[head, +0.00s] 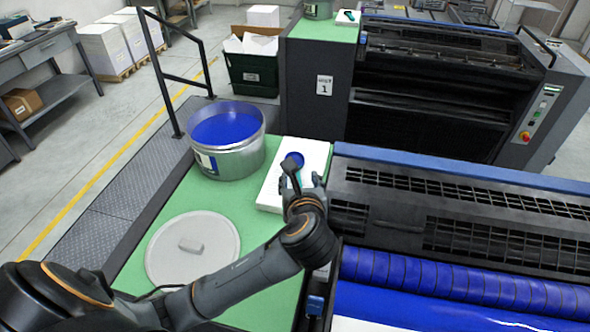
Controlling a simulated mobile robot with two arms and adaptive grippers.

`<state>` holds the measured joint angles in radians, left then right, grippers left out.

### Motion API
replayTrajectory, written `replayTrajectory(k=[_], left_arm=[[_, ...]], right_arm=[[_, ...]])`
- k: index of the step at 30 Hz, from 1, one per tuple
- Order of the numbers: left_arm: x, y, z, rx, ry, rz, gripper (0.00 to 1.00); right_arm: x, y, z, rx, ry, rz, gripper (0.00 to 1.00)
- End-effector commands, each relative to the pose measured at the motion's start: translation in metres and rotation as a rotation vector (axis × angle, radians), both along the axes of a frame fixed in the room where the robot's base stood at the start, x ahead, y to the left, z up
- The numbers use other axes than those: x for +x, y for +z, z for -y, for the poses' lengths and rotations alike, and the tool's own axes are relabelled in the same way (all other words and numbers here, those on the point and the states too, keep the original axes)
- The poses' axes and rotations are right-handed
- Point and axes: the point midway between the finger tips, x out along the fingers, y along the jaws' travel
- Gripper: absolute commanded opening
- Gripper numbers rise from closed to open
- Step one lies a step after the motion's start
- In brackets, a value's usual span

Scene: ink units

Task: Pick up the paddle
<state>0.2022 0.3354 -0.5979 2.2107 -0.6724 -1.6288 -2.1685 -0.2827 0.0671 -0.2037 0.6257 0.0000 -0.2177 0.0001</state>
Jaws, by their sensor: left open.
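The paddle (296,157) lies on a white pad (268,190) on the green top; a dark blue end and a bit of teal show. The rest of it is hidden behind my left gripper. My left gripper (303,177) is open over the right part of the pad, close to the paddle. I cannot tell whether a finger touches it. My right gripper is not in view.
A metal tub of blue ink (228,135) stands left of the pad. Its round lid (192,247) lies nearer on the green top (165,205). The press with blue rollers (460,285) borders the right side. A black railing (165,85) rises at the back left.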

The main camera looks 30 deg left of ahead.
Motion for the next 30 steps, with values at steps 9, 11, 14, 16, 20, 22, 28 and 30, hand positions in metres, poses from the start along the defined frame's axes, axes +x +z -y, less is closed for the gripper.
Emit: replayTrajectory(k=[9,11,14,16,20,22,28,30], left_arm=[[0.0,-0.046,0.0,-0.002,-0.001,0.0,0.5],[0.0,-0.053,0.0,-0.002,-0.001,0.0,0.5],[0.0,-0.061,0.0,-0.002,0.0,0.0,0.5],[0.0,-0.068,0.0,-0.002,0.0,0.0,0.5],[0.005,-0.072,-0.003,0.0,0.001,0.001,0.5],[0.012,-0.075,-0.008,0.002,0.002,0.0,0.5],[0.044,-0.09,-0.027,0.001,0.004,-0.002,0.5],[0.053,-0.094,-0.033,0.001,0.003,-0.001,0.5]], right_arm=[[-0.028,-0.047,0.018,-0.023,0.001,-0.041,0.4],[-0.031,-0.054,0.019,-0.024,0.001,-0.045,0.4],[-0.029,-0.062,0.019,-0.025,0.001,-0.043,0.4],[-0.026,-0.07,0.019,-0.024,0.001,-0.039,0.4],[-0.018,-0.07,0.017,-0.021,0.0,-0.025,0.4],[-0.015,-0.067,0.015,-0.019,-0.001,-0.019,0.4],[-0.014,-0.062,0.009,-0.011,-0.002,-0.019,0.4],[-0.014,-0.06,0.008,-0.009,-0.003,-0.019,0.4]])
